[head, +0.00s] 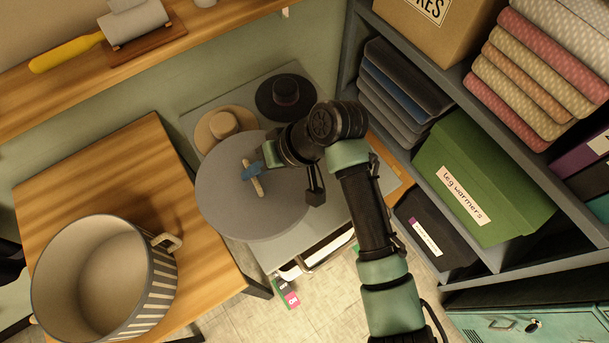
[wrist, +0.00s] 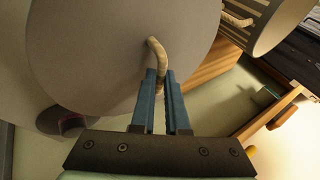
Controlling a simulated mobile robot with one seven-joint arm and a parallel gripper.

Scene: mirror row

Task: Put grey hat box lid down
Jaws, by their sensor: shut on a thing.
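The grey hat box lid (head: 225,208) is a wide, flat grey disc with a pale rope handle (head: 256,187) at its middle. In the head view it covers part of a pale grey stand (head: 290,248). My gripper (head: 252,172) is shut on the handle, with its blue fingers on either side. In the wrist view the lid (wrist: 90,60) fills the upper left and the handle (wrist: 156,52) rises between my fingertips (wrist: 160,82). What lies under the lid is hidden, and I cannot tell whether it touches anything below.
A tan hat (head: 222,124) and a black hat (head: 286,95) lie behind the lid. A striped pot (head: 100,280) stands on a wooden table (head: 120,175) at left. A shelf with a green box (head: 480,185) is at right. Some floor (head: 335,300) shows in front.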

